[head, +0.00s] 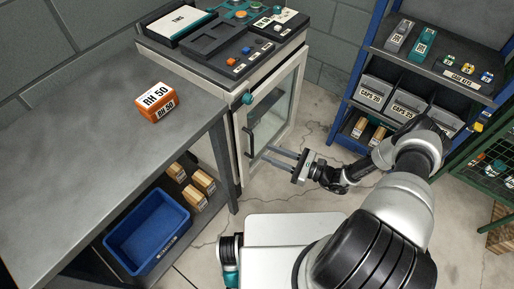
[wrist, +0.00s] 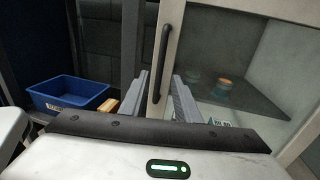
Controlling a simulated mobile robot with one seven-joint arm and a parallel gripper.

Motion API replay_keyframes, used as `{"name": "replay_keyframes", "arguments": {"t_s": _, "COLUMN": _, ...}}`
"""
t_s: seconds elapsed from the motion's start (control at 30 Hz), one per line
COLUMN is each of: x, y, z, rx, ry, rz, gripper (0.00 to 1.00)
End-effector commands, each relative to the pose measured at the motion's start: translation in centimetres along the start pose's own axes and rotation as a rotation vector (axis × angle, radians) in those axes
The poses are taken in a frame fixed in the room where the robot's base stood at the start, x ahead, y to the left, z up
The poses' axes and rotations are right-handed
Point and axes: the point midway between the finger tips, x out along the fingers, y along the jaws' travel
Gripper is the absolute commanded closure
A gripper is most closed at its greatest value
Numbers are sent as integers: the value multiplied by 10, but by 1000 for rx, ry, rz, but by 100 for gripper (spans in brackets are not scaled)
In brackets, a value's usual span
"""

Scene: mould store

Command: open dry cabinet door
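The dry cabinet (head: 236,148) has a pale-framed glass door (head: 277,108), which looks shut. My gripper (head: 266,154) is in front of the lower door, fingers pointing at the handle. In the wrist view, my open fingers (wrist: 160,76) lie on either side of the handle (wrist: 164,55) in the picture, near its lower end. Nothing is held. I cannot tell whether they touch the handle.
A grey bench (head: 85,140) with an orange RH 50 box (head: 157,102) stands left of the cabinet. A blue bin (head: 148,232) is below it. Through the glass, a teal and orange jar (wrist: 223,86) shows. A blue rack (head: 362,60) stands right. Open floor lies before the door.

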Motion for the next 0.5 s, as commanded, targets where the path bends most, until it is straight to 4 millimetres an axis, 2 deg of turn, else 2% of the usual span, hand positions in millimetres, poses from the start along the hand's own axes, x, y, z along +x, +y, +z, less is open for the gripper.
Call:
{"name": "replay_keyframes", "arguments": {"t_s": 0.03, "x": 12, "y": 1, "z": 0, "rx": 0, "ry": -1, "rz": 5, "gripper": 71}}
{"name": "replay_keyframes", "arguments": {"t_s": 0.2, "x": 41, "y": 1, "z": 0, "rx": 0, "ry": 0, "rz": 3, "gripper": 71}}
{"name": "replay_keyframes", "arguments": {"t_s": 0.33, "x": 55, "y": 1, "z": 0, "rx": 0, "ry": 0, "rz": 3, "gripper": 71}}
{"name": "replay_keyframes", "arguments": {"t_s": 0.5, "x": 62, "y": 1, "z": 0, "rx": 0, "ry": 0, "rz": 1, "gripper": 71}}
